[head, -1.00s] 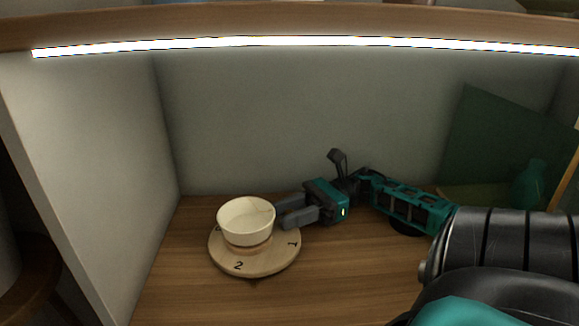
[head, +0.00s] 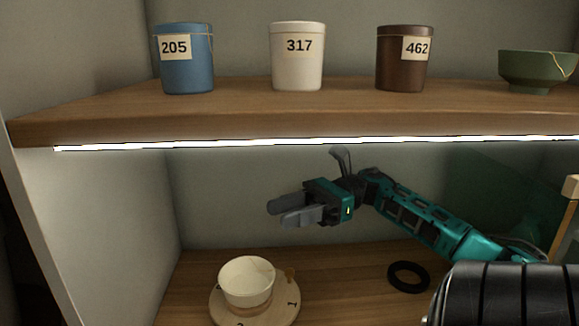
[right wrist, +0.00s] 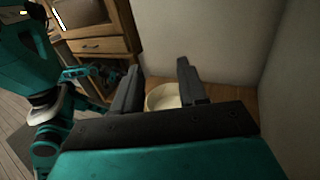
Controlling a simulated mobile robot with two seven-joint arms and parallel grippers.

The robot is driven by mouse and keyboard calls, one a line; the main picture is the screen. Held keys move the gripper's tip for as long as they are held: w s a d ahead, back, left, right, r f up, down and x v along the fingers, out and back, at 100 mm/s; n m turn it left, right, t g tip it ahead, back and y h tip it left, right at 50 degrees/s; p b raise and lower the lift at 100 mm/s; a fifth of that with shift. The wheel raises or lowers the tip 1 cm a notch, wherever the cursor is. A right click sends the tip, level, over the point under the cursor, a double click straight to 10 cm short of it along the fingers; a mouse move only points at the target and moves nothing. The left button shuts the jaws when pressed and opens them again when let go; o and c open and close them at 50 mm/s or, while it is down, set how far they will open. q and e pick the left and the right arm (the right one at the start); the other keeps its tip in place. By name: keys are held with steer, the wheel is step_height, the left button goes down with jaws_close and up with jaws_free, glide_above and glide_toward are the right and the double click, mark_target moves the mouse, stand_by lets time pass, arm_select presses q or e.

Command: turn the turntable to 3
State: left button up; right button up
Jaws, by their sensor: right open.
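The turntable (head: 284,316) is a round wooden disc on the cabinet floor, cut off by the picture's bottom edge in the head view. A "1" shows at its right and part of a "2" at its front. A cream bowl (head: 246,288) stands on it, and a small golden-brown peg (head: 290,272) shows at its back right. My right gripper (head: 274,214) is open and empty, raised above and behind the turntable, clear of it. In the right wrist view the bowl (right wrist: 163,97) shows between the open fingers (right wrist: 158,75). My left gripper is not seen.
The shelf (head: 330,122) above holds a blue jar (head: 187,65), a white jar (head: 297,65), a brown jar (head: 402,65) and a green bowl (head: 538,72). A black ring (head: 408,278) lies on the cabinet floor at right. The left wall (head: 110,220) stands close to the turntable.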

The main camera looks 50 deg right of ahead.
step_height(320, 180, up, 6)
steer(key=shift+r+p, duration=0.25)
steer(key=shift+p, duration=0.2)
steer(key=shift+c, duration=0.3)
